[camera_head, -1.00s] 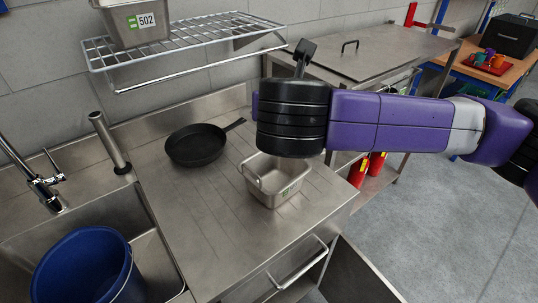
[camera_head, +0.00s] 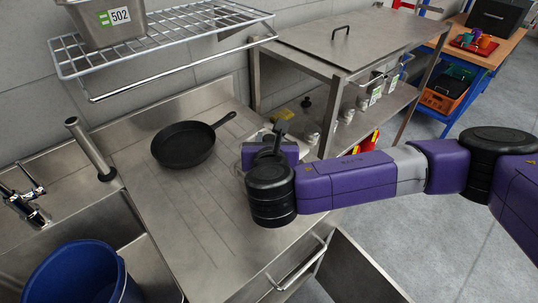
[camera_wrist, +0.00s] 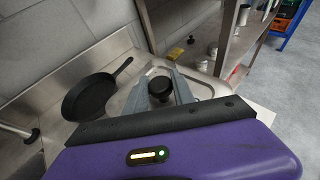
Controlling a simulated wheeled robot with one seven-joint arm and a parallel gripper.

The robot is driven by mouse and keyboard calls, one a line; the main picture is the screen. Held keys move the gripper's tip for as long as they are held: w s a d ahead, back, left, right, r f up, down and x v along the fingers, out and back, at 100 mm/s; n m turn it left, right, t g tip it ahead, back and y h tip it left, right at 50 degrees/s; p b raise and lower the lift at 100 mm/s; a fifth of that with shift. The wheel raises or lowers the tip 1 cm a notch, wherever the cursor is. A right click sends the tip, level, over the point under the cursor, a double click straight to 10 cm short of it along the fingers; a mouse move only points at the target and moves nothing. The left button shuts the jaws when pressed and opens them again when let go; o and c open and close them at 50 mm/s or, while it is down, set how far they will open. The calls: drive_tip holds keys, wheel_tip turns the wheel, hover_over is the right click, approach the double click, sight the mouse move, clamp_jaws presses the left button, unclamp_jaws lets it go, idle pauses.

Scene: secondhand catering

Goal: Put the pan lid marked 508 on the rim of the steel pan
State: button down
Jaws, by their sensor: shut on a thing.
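My gripper (camera_wrist: 162,88) is shut on the black knob (camera_wrist: 159,84) of a pale steel lid (camera_wrist: 205,87) in the wrist view. The lid is a flat rounded rectangle over the counter; no number on it is readable. In the head view my gripper (camera_head: 268,148) points away from the camera, and only a pale edge of the lid (camera_head: 258,136) shows behind it. The steel pan is hidden behind my gripper and arm or under the lid. I cannot tell whether the lid touches its rim.
A black frying pan (camera_head: 184,144) lies on the steel counter (camera_head: 180,215), left of my gripper. A wire shelf (camera_head: 185,42) above holds a container marked 502 (camera_head: 116,22). A blue bucket (camera_head: 75,270) stands in the sink. A steel table (camera_head: 345,42) is behind right.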

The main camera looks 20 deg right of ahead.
wheel_tip(320, 180, down, 6)
drive_tip(key=shift+f, duration=0.15)
idle(0.3)
drive_tip(key=shift+f, duration=0.1)
drive_tip(key=c, duration=1.1)
unclamp_jaws()
drive_tip(key=shift+o, duration=0.2)
drive_tip(key=b+v, duration=0.1)
drive_tip(key=v, duration=1.1)
drive_tip(key=shift+b, duration=0.4)
drive_tip(key=shift+s, duration=0.1)
